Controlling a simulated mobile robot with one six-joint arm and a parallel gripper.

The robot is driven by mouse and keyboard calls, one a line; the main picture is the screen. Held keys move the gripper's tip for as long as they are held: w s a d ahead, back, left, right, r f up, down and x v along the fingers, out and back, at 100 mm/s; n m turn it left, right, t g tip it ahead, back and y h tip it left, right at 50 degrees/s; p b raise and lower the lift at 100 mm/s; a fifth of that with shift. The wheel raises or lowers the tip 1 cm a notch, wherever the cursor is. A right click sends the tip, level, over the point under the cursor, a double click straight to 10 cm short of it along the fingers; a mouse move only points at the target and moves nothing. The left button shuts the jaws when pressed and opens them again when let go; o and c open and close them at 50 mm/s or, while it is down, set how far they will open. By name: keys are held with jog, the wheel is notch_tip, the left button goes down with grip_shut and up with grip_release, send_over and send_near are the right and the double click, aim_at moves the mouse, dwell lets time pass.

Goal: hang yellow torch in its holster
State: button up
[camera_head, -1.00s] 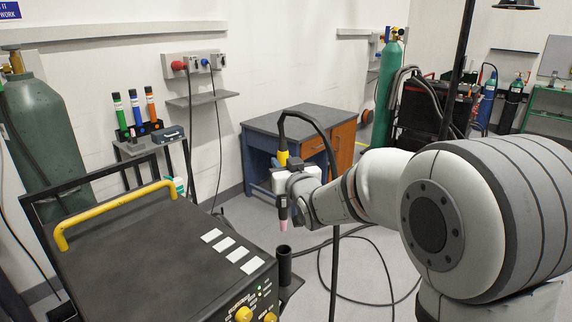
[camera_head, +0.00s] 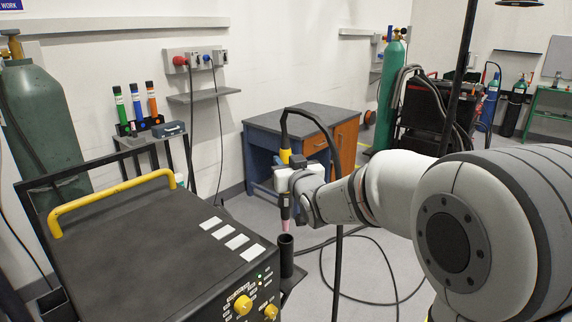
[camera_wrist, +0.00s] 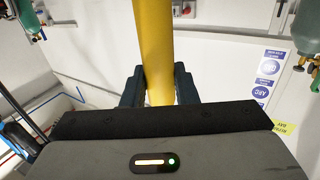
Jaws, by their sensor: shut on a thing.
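The yellow torch (camera_head: 285,156) hangs upright with its black lower part and pink nozzle (camera_head: 285,225) pointing down. It also shows as a yellow shaft in the wrist view (camera_wrist: 155,45). My gripper (camera_head: 282,180) is shut on the torch; in the wrist view the dark fingers (camera_wrist: 158,86) stand on both sides of the shaft. The holster, a black upright tube (camera_head: 286,260), is at the right side of the welding machine (camera_head: 130,235). The nozzle tip is right at or just above the tube's mouth; I cannot tell the exact gap or depth alignment.
A black cable (camera_head: 335,215) loops from the torch's top down to the floor. The machine has a yellow handle (camera_head: 110,200) and yellow knobs. A workbench (camera_head: 300,120) stands behind, and a green cylinder (camera_head: 45,130) at left. Floor right of the holster holds only cable.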

aim_at(288, 198)
jog(key=shift+f+b, duration=4.8)
jog(key=shift+b, duration=0.55)
jog(key=shift+f, duration=0.15)
jog(key=shift+b, duration=0.6)
jog(key=shift+f+b, duration=0.7)
jog(key=shift+b, duration=0.1)
jog(key=o, duration=0.8)
jog(key=shift+o, duration=1.4)
jog(key=shift+s+f, duration=0.1)
